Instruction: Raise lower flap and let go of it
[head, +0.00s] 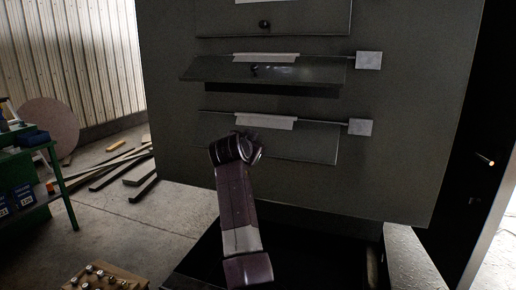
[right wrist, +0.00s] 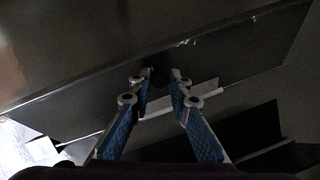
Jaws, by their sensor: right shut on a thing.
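The lower flap (head: 310,147) is a dark grey plate under a pale hinge strip (head: 265,122) on the grey upright panel (head: 400,175). It looks down, lying against or close to the panel. My right gripper (head: 248,146) is in front of the flap's left half, its fingertips mostly hidden by my wrist in the head view. In the right wrist view, my right gripper (right wrist: 162,74) has its fingertips close together on a small dark knob (right wrist: 161,78), which is hard to make out in the shade. My left gripper is not in view.
The middle flap (head: 310,73) stands out from the panel above a dark slot. A top flap (head: 310,22) with a dark knob hangs higher up. Pale square plates (head: 361,127) sit at the right ends of the hinge rods. A green bench (head: 45,165) stands left.

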